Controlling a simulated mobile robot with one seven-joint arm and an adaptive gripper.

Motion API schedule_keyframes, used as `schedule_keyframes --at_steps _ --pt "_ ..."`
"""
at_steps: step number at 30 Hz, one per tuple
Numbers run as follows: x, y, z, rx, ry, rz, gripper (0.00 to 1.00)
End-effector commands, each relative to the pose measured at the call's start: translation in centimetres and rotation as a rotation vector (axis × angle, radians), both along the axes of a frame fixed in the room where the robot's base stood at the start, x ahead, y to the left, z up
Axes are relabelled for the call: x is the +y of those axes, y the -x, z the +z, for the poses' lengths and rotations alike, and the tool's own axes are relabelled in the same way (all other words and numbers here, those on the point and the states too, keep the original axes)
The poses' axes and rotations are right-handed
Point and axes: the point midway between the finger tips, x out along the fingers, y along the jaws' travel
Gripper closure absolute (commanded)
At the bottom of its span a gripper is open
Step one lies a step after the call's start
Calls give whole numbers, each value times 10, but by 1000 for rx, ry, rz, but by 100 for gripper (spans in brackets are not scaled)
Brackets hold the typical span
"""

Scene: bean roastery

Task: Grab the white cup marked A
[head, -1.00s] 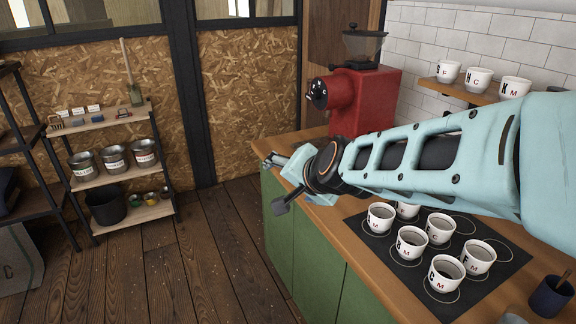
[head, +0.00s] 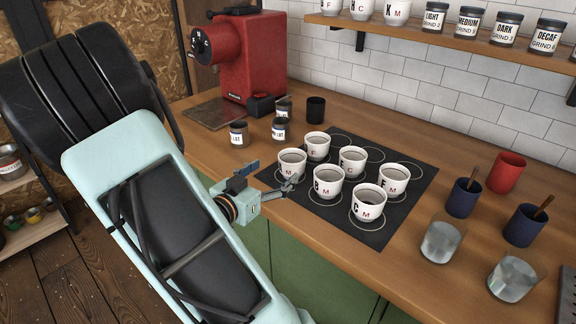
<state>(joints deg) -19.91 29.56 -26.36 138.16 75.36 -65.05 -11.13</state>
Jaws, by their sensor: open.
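Several white cups stand upright on the black mat (head: 404,225) on the wooden counter. The cup nearest my gripper, the leftmost white cup (head: 291,164), shows a red M; I cannot clearly read a black A on it. Beside it are the cup with a red F (head: 317,147), the cup with a B (head: 328,182), the front cup with C and M (head: 368,203), and others. My gripper (head: 271,177) is open and empty at the mat's left edge, just to the left of and in front of the leftmost cup, apparently apart from it.
Small labelled jars (head: 239,134) and a black cup (head: 316,109) stand behind the mat, near the red grinder (head: 252,60). A wall shelf (head: 400,32) holds more cups and jars.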

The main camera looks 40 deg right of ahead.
Motion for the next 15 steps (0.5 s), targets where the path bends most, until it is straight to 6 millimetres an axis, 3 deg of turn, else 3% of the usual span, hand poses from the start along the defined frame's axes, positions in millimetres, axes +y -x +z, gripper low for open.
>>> schedule_keyframes --at_steps 6,15 --pt "-34 -8 -6 -1 0 -4 24" --pt "-61 -14 -12 -1 0 -3 24"
